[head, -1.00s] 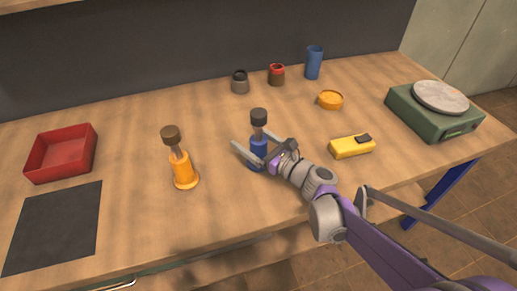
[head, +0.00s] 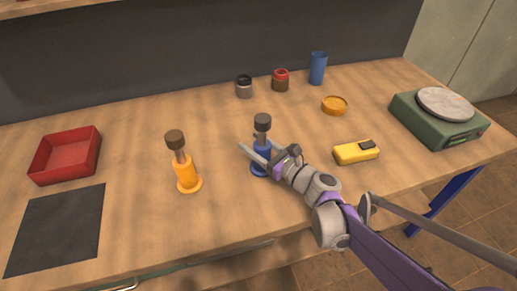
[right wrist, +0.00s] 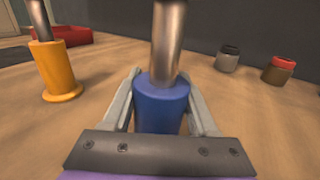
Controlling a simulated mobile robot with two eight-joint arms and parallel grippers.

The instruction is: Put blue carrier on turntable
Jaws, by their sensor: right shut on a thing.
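The blue carrier (head: 262,158) stands upright on the table, with a metal stem and a dark cap on top. It fills the middle of the right wrist view (right wrist: 161,105). My right gripper (head: 260,154) is around its blue body, one finger on each side, and shut on it. The turntable (head: 445,104), a pale round disc on a green base, stands at the right end of the table, well away from the gripper. My left gripper is not in view.
An orange carrier (head: 186,174) stands left of the blue one. A yellow device (head: 356,153) lies between it and the turntable. An orange dish (head: 334,105), a blue cup (head: 317,69) and two small jars stand behind. A red tray (head: 66,155) and dark mat (head: 55,229) lie left.

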